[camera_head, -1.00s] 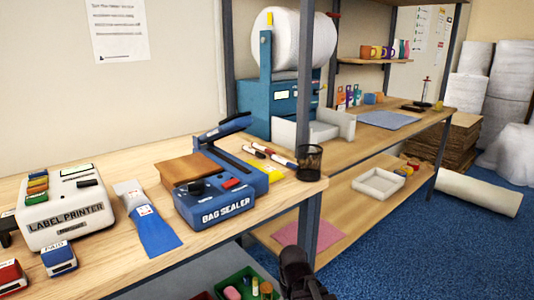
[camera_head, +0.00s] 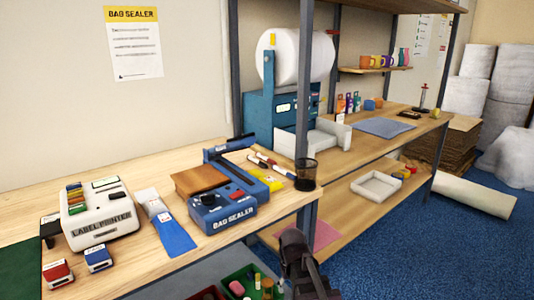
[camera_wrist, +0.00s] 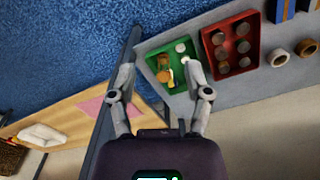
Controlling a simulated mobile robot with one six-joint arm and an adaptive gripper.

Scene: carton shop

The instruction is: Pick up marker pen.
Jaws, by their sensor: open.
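Slim marker pens with white, red and dark parts (camera_head: 264,161) lie on the wooden worktop between the bag sealer (camera_head: 228,208) and the black mesh cup (camera_head: 305,176). They are small in the head view, and I cannot tell each one clearly. My gripper (camera_head: 308,272) is low at the front of the head view, below the worktop's edge and away from the pens. In the wrist view my gripper (camera_wrist: 158,73) has its two fingers spread apart with nothing between them. No marker pen shows clearly in the wrist view.
A label printer (camera_head: 98,213), stamps (camera_head: 98,258) and a blue-and-white strip (camera_head: 165,224) lie left of the sealer. A rack post (camera_head: 302,100) rises behind the cup. Green (camera_wrist: 152,69) and red (camera_wrist: 208,47) bins sit on the lower shelf.

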